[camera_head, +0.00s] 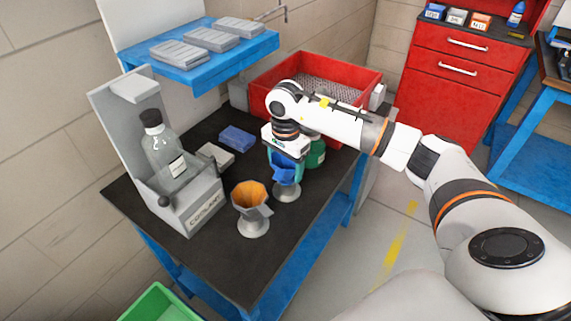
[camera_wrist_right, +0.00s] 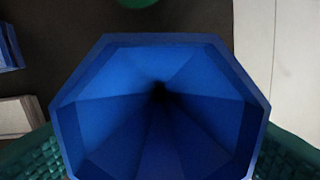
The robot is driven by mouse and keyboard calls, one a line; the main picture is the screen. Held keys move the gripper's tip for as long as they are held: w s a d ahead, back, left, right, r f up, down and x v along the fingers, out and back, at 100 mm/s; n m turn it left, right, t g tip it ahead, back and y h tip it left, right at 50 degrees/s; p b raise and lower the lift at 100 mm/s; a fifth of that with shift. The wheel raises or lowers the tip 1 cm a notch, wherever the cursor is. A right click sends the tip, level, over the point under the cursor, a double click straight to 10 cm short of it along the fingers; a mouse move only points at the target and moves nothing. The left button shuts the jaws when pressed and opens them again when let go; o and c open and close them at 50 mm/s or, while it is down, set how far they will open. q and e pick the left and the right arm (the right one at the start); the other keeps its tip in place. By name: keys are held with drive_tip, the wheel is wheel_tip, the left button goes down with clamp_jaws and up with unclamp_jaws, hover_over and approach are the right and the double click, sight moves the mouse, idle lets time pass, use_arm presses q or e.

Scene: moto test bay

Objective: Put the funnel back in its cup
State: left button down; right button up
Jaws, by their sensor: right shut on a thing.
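The blue funnel (camera_head: 285,174) is at the right side of the dark table, and its wide mouth faces up into the right wrist view (camera_wrist_right: 160,110). My right gripper (camera_head: 284,164) points down from above and is shut on it; green finger pads show at both lower sides of the wrist view. A grey cup (camera_head: 287,193) with a round foot stands directly under the blue funnel. I cannot tell whether the funnel rests in it or hangs just above. An orange funnel (camera_head: 250,194) sits in a second grey cup (camera_head: 253,226), nearer and to the left. My left gripper is not in view.
A green bottle (camera_head: 316,153) stands close behind the gripper. A blue block (camera_head: 237,138) and a grey block (camera_head: 215,155) lie left of it. A grey coolant stand (camera_head: 205,208) holds a clear bottle (camera_head: 162,148). A red tray (camera_head: 262,76) is behind. The table's front is clear.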

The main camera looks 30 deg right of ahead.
drive_tip(key=shift+f+b, duration=0.25)
drive_tip(key=shift+b, duration=0.1)
idle(0.3)
drive_tip(key=o, duration=1.1)
drive_tip(key=shift+c, duration=0.2)
drive_tip(key=shift+r, duration=0.1)
wheel_tip(320, 180, up, 12)
drive_tip(key=b, duration=0.2)
drive_tip(key=shift+s, duration=0.1)
